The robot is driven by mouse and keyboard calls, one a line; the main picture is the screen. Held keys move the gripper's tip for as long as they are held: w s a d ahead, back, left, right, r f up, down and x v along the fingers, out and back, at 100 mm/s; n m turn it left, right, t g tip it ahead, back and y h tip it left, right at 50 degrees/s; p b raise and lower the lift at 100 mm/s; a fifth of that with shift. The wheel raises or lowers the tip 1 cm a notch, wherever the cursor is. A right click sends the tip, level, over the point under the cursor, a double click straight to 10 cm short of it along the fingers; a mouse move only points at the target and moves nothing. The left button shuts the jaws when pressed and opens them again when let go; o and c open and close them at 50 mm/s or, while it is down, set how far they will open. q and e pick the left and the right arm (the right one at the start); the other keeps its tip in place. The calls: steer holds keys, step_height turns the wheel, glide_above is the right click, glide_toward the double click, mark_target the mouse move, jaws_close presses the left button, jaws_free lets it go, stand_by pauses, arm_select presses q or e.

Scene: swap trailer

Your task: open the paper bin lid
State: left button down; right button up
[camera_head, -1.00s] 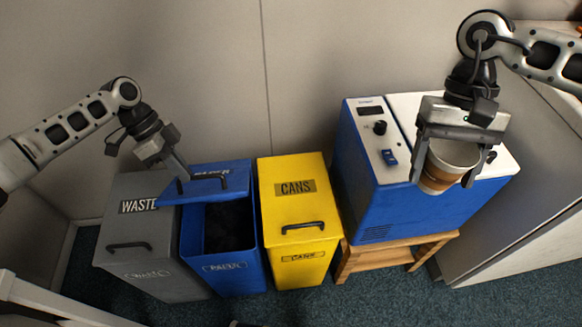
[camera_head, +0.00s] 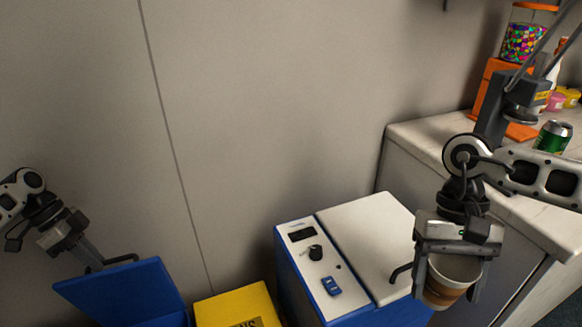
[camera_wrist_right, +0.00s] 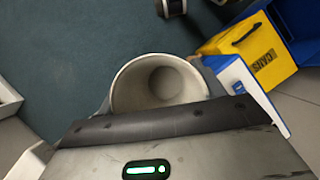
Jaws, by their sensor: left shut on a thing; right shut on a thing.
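The blue paper bin's lid (camera_head: 125,291) is at the lower left of the head view, tilted up. My left gripper (camera_head: 97,266) is at the lid's dark handle (camera_head: 121,259) and shut on it. The bin's opening and body are below the picture's edge in the head view. My right gripper (camera_head: 448,284) is shut on a paper cup (camera_head: 443,292) with a brown band, held in the air in front of the blue machine. The cup's open mouth also shows in the right wrist view (camera_wrist_right: 160,84), and it looks empty.
A yellow cans bin (camera_head: 235,306) stands beside the blue lid. A blue and white machine (camera_head: 365,240) is right of it. A counter (camera_head: 425,130) at the right holds a green can (camera_head: 553,136) and a candy dispenser (camera_head: 522,42). The wall behind is bare.

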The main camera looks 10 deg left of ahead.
arm_select(q)
steer(key=shift+f, duration=0.65)
steer(key=c, duration=1.8)
jaws_free()
steer(key=o, duration=0.3)
steer(key=shift+w+a, duration=0.1)
steer(key=shift+a, duration=0.05)
steer(key=shift+v, duration=3.85)
